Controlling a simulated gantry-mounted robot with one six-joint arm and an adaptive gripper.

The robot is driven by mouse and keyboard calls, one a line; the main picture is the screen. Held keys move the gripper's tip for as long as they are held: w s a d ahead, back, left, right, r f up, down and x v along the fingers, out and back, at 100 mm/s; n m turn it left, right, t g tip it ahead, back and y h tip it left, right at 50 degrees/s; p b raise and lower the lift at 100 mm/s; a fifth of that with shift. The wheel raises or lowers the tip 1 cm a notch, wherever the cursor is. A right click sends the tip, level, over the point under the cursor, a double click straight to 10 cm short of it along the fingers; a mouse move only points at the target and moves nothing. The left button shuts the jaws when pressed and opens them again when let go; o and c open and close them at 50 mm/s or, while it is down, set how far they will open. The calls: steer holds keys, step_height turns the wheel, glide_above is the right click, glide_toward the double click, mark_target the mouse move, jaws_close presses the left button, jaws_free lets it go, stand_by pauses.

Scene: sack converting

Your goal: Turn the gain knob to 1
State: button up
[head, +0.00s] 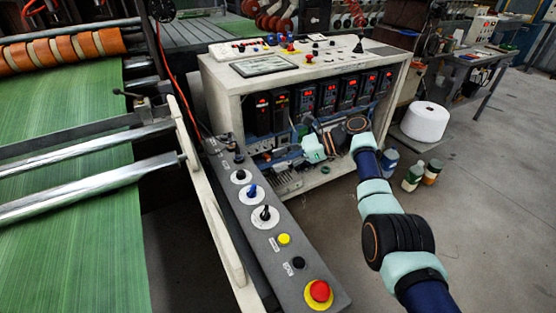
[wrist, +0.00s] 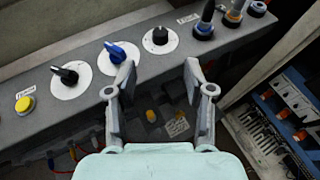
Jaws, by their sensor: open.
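A sloping grey control strip (head: 225,190) carries three knobs on white dials. In the wrist view they are a black knob (wrist: 68,75), a blue knob (wrist: 116,50) and another black knob (wrist: 160,36). In the head view they run from the far black knob (head: 240,175) past the blue knob (head: 252,191) to the near black knob (head: 266,212). I cannot read which is the gain knob, nor the dial marks. My gripper (wrist: 160,70) is open and empty, its fingers apart near the strip's edge, touching no knob. In the head view its fingers are hard to make out.
A yellow button (head: 284,239), a black button (head: 299,263) and a red emergency stop (head: 319,291) sit at the strip's near end. A cream cabinet (head: 225,90) with lit drives stands beyond. A pale rail (head: 215,210) borders the strip's left. Bottles and a white roll (head: 425,122) stand right.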

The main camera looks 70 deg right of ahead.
steer(key=n+g+h+p, duration=0.3)
steer(key=n+g+p, duration=0.2)
steer(key=n+p, duration=0.75)
glide_toward(241, 173)
steer(key=shift+w+a+f+m+p, duration=0.2)
steer(key=shift+w+f+m+p, duration=0.2)
steer(key=shift+f, duration=0.15)
steer(key=shift+w+a+f+m+p, duration=0.25)
steer(key=shift+w+f+m, duration=0.1)
steer(key=shift+w+f, duration=0.15)
step_height(241, 173, up, 2)
steer(key=w+a+n+g+h+p, duration=0.2)
steer(key=n+g+h+p, duration=0.25)
steer(key=n+p, duration=0.75)
steer(key=shift+n, duration=0.9)
steer(key=b+x, duration=0.6)
steer(key=x, duration=0.1)
steer(key=shift+w+a, duration=0.1)
jaws_close()
